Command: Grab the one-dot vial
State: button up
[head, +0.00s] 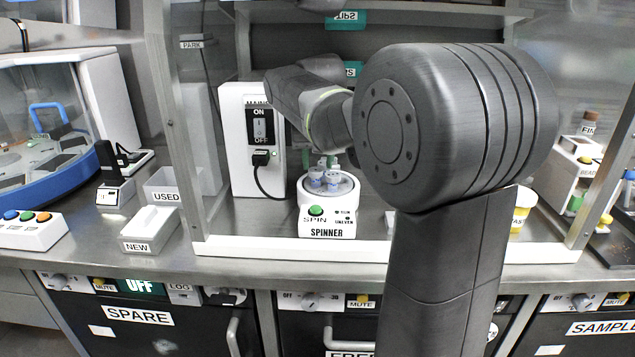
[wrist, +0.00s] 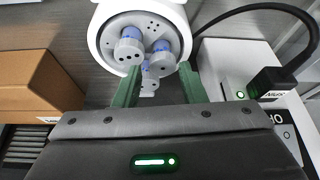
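The spinner (head: 327,217), a white round machine with an open top, stands in the hood and also shows at the top of the wrist view (wrist: 104,40). Several grey-white vials with blue bands sit in its rotor. In the wrist view, one vial (wrist: 129,47) is at left, another (wrist: 161,60) at right, and a third (wrist: 149,75) lower between them. Dark dots show on the caps, but I cannot tell surely which has one dot. My gripper (wrist: 160,68) is open, its green fingers either side of the lower and right vials, with no clear grip.
The power box (head: 238,150) with its switch and black cable stands close behind the spinner at left. The hood's side frame (head: 185,130) is further left. USED (head: 165,196) and NEW (head: 150,225) containers stand outside it. A brown box (wrist: 40,80) is left in the wrist view.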

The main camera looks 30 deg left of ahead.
aim_at(316, 171)
jog(key=x, duration=0.3)
jog(key=b+x, duration=0.1)
jog(key=shift+w+a, duration=0.1)
jog(key=shift+a, duration=0.2)
jog(key=shift+d+f, duration=0.1)
jog(key=shift+f, duration=0.15)
jog(key=shift+w+f, duration=0.2)
jog(key=shift+r, duration=0.25)
jog(key=c, duration=0.4)
jog(key=shift+c, duration=1)
jog(key=shift+r, duration=0.1)
